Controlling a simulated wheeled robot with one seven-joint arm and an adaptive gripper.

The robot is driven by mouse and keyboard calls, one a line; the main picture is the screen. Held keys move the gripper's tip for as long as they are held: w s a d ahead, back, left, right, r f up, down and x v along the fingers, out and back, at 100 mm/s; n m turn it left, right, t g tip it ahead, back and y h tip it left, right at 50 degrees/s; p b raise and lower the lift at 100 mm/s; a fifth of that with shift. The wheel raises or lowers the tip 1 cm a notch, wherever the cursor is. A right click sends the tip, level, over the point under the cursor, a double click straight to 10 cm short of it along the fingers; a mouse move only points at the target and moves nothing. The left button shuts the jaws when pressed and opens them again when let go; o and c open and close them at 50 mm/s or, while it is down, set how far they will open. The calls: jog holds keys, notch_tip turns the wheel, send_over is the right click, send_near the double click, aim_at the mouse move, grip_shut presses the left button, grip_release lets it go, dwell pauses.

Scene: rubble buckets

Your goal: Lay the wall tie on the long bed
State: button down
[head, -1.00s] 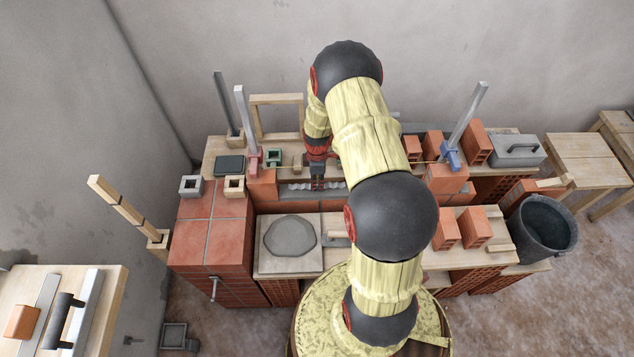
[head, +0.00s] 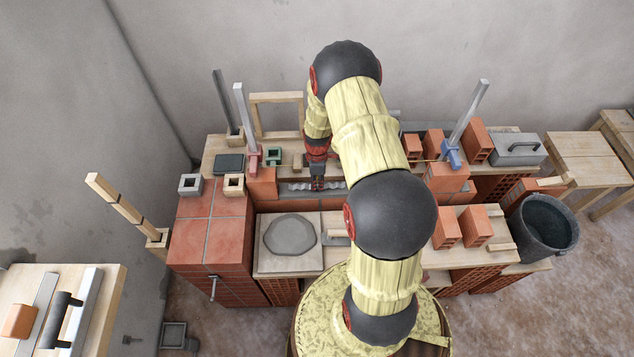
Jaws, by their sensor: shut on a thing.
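The wall tie (head: 301,186) is a thin, wavy grey metal strip in the head view. It lies lengthwise along the long bed (head: 290,196), a grey mortar strip on the low brick course between the brick ends. My gripper (head: 317,187) points down over the bed and is shut on the wall tie near its middle. The tie is at or just above the mortar; I cannot tell whether it touches. My arm hides the right part of the bed.
A brick (head: 262,184) bounds the bed on the left, with a red-footed post (head: 243,120) behind it. A mortar heap (head: 290,235) lies on the board in front. A blue-clamped post (head: 463,125) and loose bricks (head: 446,228) stand right. A black bucket (head: 543,228) stands far right.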

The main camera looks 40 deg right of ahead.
jog(key=shift+f, duration=0.45)
dwell(0.4)
jog(key=c, duration=1.7)
grip_release()
jog(key=shift+c, duration=0.2)
jog(key=shift+o, duration=0.4)
notch_tip(320, 180, up, 12)
